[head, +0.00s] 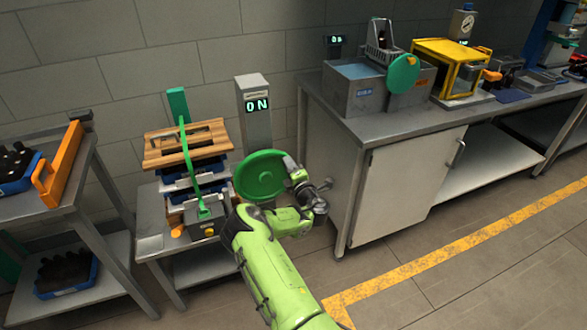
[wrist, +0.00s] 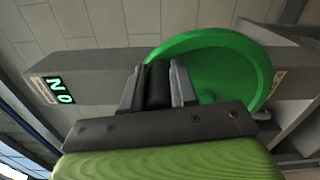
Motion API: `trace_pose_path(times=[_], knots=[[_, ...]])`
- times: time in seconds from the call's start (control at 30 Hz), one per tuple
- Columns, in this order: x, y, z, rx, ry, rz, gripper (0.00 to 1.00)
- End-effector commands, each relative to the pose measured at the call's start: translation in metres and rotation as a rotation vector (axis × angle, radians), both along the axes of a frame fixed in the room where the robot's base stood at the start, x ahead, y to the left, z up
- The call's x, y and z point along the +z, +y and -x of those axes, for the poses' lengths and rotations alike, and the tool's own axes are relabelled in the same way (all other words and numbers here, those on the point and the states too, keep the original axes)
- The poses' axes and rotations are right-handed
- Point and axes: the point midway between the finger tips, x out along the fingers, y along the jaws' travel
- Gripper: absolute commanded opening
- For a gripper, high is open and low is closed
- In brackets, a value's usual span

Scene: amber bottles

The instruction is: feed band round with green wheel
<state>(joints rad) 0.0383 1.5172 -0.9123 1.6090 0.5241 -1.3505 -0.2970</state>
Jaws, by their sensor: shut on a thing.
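The green wheel (head: 256,180) is upright on the right side of the low bench, below the grey post. It fills the upper right of the wrist view (wrist: 235,70). My gripper (head: 291,170) is at the wheel's right edge. In the wrist view my gripper (wrist: 158,85) is shut on a dark handle (wrist: 157,88) at the wheel's rim. The handle is hidden in the head view. A thin green band (head: 188,160) runs up over the front of a stack of trays from a small grey device (head: 205,217).
The grey post (head: 254,110) has a display reading ON. A wooden slatted piece (head: 185,143) tops the stack. A bottle rack (head: 45,170) stands left. The counter (head: 420,125) at right carries grey bins and a yellow frame (head: 455,70). Floor right of my arm is clear.

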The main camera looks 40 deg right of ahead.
Motion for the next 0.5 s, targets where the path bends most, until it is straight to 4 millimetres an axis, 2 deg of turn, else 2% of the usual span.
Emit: trace_pose_path(times=[0.2,0.5], knots=[[0.010,0.010,-0.003,0.001,0.040,0.135,0.00],[0.016,0.018,-0.006,0.002,0.069,0.235,0.00]])
